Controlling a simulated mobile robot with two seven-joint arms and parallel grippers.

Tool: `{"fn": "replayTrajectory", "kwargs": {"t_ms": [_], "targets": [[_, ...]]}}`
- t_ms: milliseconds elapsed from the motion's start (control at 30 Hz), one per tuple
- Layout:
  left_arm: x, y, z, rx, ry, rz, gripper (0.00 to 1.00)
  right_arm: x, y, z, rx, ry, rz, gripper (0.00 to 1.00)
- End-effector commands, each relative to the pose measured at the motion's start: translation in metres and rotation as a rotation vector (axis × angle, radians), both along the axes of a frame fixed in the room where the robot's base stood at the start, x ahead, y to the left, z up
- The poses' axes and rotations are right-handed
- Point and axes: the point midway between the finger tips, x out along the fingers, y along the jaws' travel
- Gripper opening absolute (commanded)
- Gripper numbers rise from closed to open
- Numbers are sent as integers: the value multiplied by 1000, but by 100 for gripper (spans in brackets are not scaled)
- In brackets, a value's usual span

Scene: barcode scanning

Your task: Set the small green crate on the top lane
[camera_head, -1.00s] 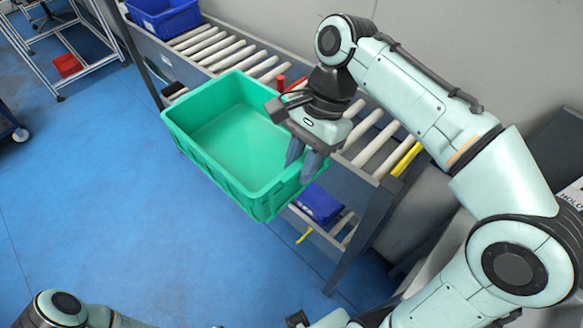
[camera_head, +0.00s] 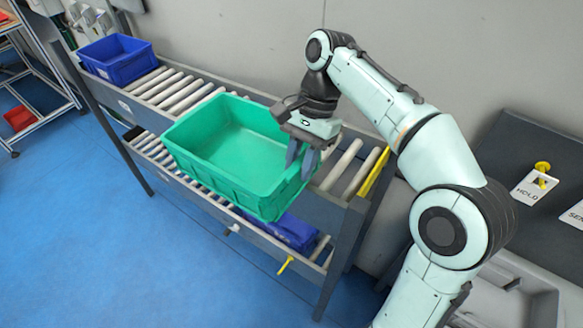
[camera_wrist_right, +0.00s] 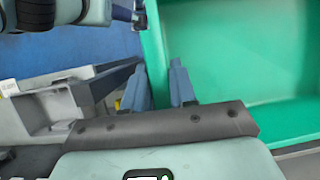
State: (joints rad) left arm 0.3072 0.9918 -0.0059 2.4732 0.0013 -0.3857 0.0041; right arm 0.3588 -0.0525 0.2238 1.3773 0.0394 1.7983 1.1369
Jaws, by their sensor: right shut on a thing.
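The green crate (camera_head: 228,147) is empty and held by its right wall in my right gripper (camera_head: 303,160). One finger is inside the wall and one outside. In the head view the crate overlaps the front part of the upper roller lane (camera_head: 180,92); I cannot tell whether it touches the rollers. The crate (camera_wrist_right: 240,50) also shows in the right wrist view, with its wall between the fingers (camera_wrist_right: 165,88). My left gripper is not in view.
A blue crate (camera_head: 118,60) sits at the left end of the upper lane. Another blue crate (camera_head: 285,230) is on the lower lane, under the green one. A yellow strip (camera_head: 374,172) marks the right end. A dark counter with a "HOLD" sign (camera_head: 533,188) stands at right.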

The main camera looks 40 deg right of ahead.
Motion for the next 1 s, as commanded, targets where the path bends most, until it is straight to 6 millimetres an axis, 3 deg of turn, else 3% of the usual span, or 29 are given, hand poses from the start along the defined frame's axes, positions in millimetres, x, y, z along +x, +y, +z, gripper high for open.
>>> {"fn": "replayTrajectory", "kwargs": {"t_ms": [1000], "targets": [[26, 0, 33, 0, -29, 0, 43, 29, -96, -1, 0, -4, -1, 0]]}}
